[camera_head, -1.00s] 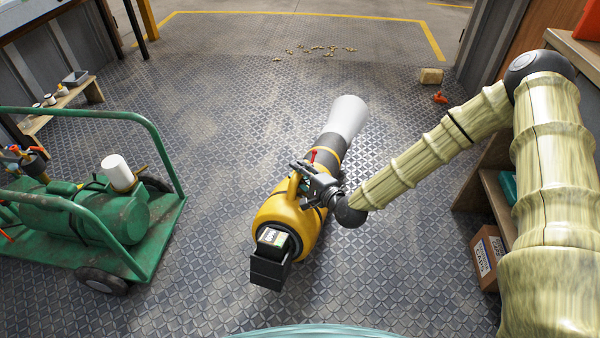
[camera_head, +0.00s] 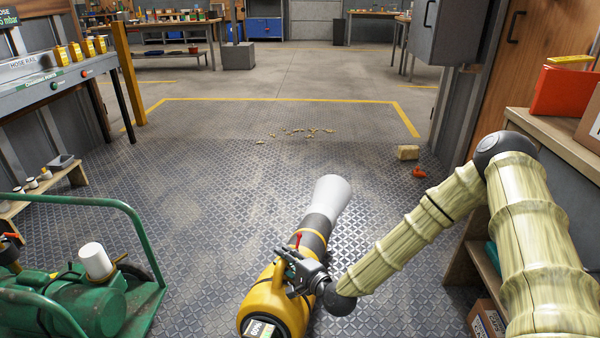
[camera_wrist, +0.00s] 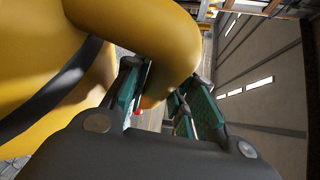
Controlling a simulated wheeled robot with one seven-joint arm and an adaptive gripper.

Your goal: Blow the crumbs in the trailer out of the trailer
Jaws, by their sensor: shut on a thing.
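The yellow blower (camera_head: 268,303) with a black tube and a pale nozzle (camera_head: 331,190) is held in front of me. Its nozzle points away, up and slightly right in the head view. My gripper (camera_head: 292,268) is shut on the blower's yellow handle; in the wrist view the green-padded fingers (camera_wrist: 160,100) sit on both sides of the handle (camera_wrist: 150,45). Several pale crumbs (camera_head: 300,132) lie scattered on the metal floor ahead, near the edge where the tread plate meets plain floor. The blower's lower end is cut off by the picture.
A green cart (camera_head: 95,290) stands at left. A tan block (camera_head: 408,152) and a small orange thing (camera_head: 419,172) lie on the right, near a wooden shelf (camera_head: 545,130). Yellow lines (camera_head: 270,99) mark the floor beyond the crumbs.

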